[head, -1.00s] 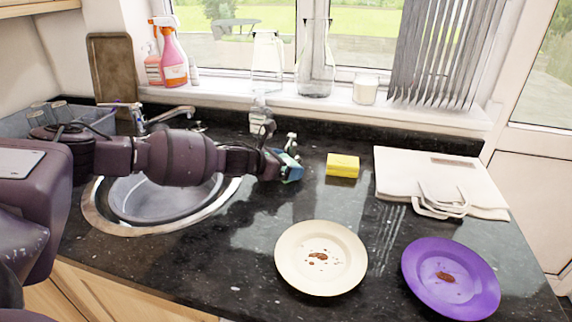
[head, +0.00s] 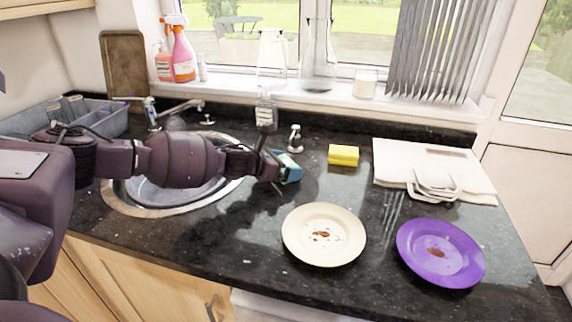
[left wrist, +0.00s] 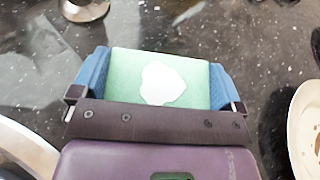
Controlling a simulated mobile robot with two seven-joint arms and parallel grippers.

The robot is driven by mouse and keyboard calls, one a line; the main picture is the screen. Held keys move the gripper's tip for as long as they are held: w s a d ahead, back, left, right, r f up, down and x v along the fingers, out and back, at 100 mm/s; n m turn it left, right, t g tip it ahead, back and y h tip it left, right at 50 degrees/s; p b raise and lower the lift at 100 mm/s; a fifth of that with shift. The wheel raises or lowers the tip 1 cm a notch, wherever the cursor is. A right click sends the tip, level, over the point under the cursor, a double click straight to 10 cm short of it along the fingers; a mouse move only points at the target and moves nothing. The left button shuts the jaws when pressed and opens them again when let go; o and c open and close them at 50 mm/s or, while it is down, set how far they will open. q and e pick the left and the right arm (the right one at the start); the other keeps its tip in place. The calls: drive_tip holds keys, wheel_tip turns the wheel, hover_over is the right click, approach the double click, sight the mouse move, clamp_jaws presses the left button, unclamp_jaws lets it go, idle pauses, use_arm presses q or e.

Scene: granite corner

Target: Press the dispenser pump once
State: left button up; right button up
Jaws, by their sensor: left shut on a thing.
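A small metal dispenser pump (head: 295,138) stands upright on the dark counter, behind and right of the sink. Its round metal base (left wrist: 85,8) appears cut off at the top of the left wrist view. My left gripper (head: 287,168) is in front of the pump and apart from it, low over the counter. Its blue fingers are shut on a green sponge (left wrist: 150,75), which has a white patch on its upper face. The sponge is mostly hidden in the head view. My right gripper is not in view.
A clear labelled bottle (head: 266,112) stands behind my left wrist. A yellow sponge (head: 343,155) lies right of the pump. A cream plate (head: 324,255) and a purple plate (head: 415,262) hold food scraps. The sink (head: 125,205) lies under my left arm. A folded cloth (head: 400,160) lies right.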

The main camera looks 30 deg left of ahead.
use_arm(q)
drive_tip(key=shift+s, duration=0.15)
drive_tip(key=o, duration=0.5)
drive_tip(key=shift+o, duration=0.2)
drive_tip(key=shift+s+a+r, duration=0.15)
drive_tip(key=shift+s+a, duration=0.1)
drive_tip(key=shift+s, duration=0.1)
drive_tip(key=p+v, duration=0.1)
drive_tip(key=v, duration=0.7)
drive_tip(key=shift+s+a+r, duration=0.1)
drive_tip(key=shift+s+a, duration=0.1)
drive_tip(key=shift+s, duration=0.1)
drive_tip(key=shift+s+a+r, duration=0.2)
drive_tip(key=shift+s, duration=0.25)
drive_tip(key=shift+r+p, duration=0.15)
drive_tip(key=shift+p, duration=0.15)
